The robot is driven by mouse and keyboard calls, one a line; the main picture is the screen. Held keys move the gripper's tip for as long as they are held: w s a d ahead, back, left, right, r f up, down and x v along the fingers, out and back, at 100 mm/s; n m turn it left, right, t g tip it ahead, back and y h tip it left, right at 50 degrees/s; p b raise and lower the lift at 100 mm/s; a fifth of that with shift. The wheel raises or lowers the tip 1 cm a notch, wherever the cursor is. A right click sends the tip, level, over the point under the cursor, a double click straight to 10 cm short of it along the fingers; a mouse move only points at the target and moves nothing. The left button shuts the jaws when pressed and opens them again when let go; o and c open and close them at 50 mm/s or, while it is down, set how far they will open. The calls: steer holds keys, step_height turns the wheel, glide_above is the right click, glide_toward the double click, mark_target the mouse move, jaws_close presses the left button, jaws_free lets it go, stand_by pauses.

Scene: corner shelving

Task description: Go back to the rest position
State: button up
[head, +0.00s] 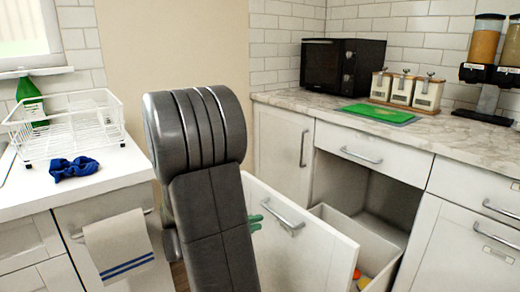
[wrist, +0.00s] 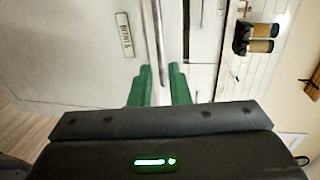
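My gripper's green fingertips (head: 260,213) show in the head view past my dark arm, close to the handle (head: 284,216) of a pulled-out white drawer (head: 310,250). In the wrist view my gripper (wrist: 160,80) has its two green fingers apart, with a gap between them. A metal bar (wrist: 153,35) runs up from that gap, in front of a white panel (wrist: 80,50). I cannot tell whether the fingers touch the bar. Most of my gripper is hidden behind my arm in the head view.
The open drawer holds small yellow and orange things (head: 361,281) and juts out beside my arm. A dish rack (head: 70,125) and blue cloth (head: 73,168) are on the left counter. A microwave (head: 340,65), green board (head: 377,113) and canisters (head: 402,88) stand on the right.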

mark_target(277, 217)
steer(key=b+x, duration=0.2)
steer(key=x, duration=0.7)
steer(key=shift+w+d, duration=0.2)
steer(key=shift+d, duration=0.1)
